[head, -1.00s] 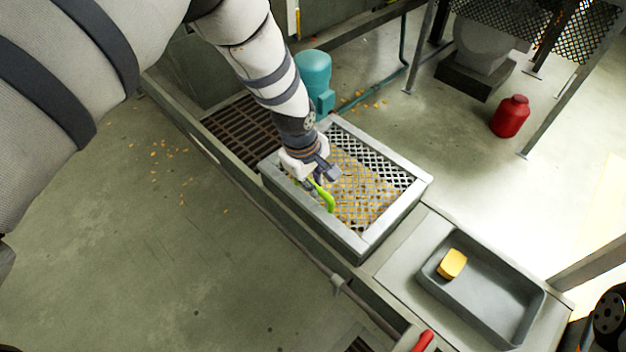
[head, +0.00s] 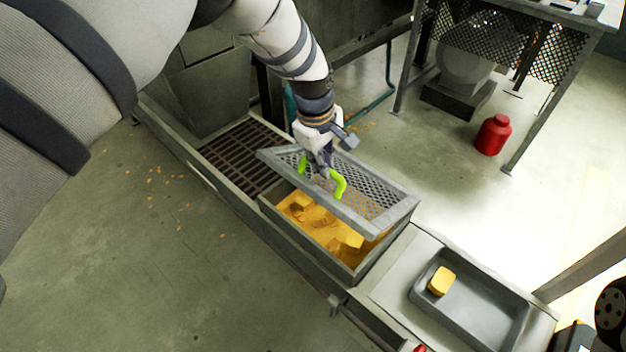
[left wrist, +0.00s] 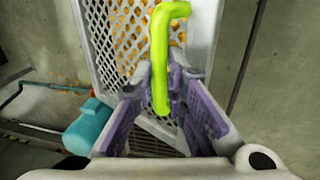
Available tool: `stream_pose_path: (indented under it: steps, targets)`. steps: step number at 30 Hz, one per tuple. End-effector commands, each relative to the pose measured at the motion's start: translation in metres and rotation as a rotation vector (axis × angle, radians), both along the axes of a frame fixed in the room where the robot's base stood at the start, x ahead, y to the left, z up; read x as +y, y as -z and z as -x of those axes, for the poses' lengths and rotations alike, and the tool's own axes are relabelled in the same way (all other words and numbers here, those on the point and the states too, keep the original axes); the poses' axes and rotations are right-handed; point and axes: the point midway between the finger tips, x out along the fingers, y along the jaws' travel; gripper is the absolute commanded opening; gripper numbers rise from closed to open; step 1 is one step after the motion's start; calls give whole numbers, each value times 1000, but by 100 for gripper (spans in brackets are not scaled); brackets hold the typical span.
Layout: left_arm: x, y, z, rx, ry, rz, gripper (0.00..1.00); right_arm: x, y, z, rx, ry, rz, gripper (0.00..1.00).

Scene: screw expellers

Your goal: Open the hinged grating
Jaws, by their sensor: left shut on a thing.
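The hinged grating (head: 378,186) is a grey metal frame with diamond mesh. In the head view it is tilted, its near edge raised off the box (head: 330,262) and its far edge low. Yellow-orange chunks (head: 318,222) show in the box below. A lime-green handle (head: 339,184) is on the grating. My left gripper (head: 322,172) is shut on the green handle. In the left wrist view the handle (left wrist: 161,70) stands between the fingers (left wrist: 163,108), with the mesh (left wrist: 118,40) behind. My right gripper is out of view.
A grey tray (head: 500,310) with a yellow block (head: 441,281) lies right of the box. A slatted floor grate (head: 240,150) lies to its left. A red container (head: 493,134) stands on the floor behind. A teal motor-like part (left wrist: 88,125) shows in the left wrist view.

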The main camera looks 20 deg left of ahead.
Motion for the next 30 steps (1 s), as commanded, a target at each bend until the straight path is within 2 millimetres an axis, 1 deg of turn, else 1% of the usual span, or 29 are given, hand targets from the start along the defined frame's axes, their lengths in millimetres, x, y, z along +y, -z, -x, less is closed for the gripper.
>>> stream_pose_path:
  steps: [1, 9, 15, 26, 27, 28, 29, 30]
  targets:
    - [-7, -7, -14, -35, 3, 7, 0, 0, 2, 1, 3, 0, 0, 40]
    - [-15, -22, -31, -29, 5, 9, 0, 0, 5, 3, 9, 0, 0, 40]
    - [-16, -26, -35, -26, 4, 8, 0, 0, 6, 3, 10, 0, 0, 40]
    - [-15, -26, -35, -22, 4, 7, 0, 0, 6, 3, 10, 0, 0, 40]
    - [-15, -26, -35, -22, 4, 7, 0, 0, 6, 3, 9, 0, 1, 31]
    - [-15, -26, -35, -22, 4, 7, 0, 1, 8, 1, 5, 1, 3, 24]
    - [-15, -26, -35, -22, 4, 6, 0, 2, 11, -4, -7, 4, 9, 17]
    - [-15, -26, -34, -21, 4, 6, 0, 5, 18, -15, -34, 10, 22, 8]
